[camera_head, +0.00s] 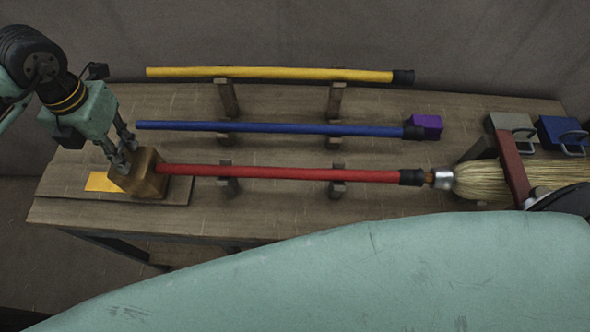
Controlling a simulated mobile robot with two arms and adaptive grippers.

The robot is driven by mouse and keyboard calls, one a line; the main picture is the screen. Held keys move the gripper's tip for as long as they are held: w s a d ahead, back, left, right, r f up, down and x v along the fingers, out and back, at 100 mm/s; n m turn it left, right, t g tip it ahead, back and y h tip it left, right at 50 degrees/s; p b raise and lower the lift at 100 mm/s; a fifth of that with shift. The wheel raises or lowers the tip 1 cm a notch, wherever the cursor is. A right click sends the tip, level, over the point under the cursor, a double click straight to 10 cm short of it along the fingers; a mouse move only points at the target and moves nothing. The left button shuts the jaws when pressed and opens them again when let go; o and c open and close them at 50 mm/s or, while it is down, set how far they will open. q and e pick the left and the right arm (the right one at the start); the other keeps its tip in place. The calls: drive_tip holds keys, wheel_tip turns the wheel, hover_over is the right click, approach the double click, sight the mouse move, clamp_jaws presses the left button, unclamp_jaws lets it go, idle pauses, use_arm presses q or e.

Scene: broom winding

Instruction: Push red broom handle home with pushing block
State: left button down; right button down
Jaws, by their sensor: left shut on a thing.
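The red broom handle (285,173) lies level across its wooden supports. Its black right end meets or nearly meets the metal collar (441,179) of the straw broom head (490,180); I cannot tell how deep it sits. My left gripper (125,160) comes down from the left and is shut on the brown wooden pushing block (148,178). The block stands at the handle's left end and appears to touch it. My right gripper is not in view.
A blue handle (270,128) and a yellow handle (270,73) lie behind on posts. A purple block (426,122) is by the blue handle's right end. A red bar (512,168) crosses the broom head. Grey (510,123) and blue (560,130) boxes stand back right. An orange patch (101,182) lies left.

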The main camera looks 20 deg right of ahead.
sight(143, 161)
use_arm(q)
drive_tip(key=shift+s+d, duration=0.25)
drive_tip(key=shift+d, duration=0.45)
drive_tip(key=shift+s+d, duration=0.25)
drive_tip(key=shift+d, duration=0.4)
drive_tip(key=shift+f, duration=0.1)
drive_tip(key=shift+d, duration=0.2)
drive_tip(key=c, duration=2.2)
unclamp_jaws()
drive_tip(key=shift+s, duration=0.1)
drive_tip(key=o, duration=0.6)
drive_tip(key=shift+d, duration=0.25)
drive_tip(key=o, duration=0.4)
drive_tip(key=shift+a, duration=0.15)
drive_tip(key=shift+o, duration=0.2)
drive_tip(key=shift+a, duration=0.1)
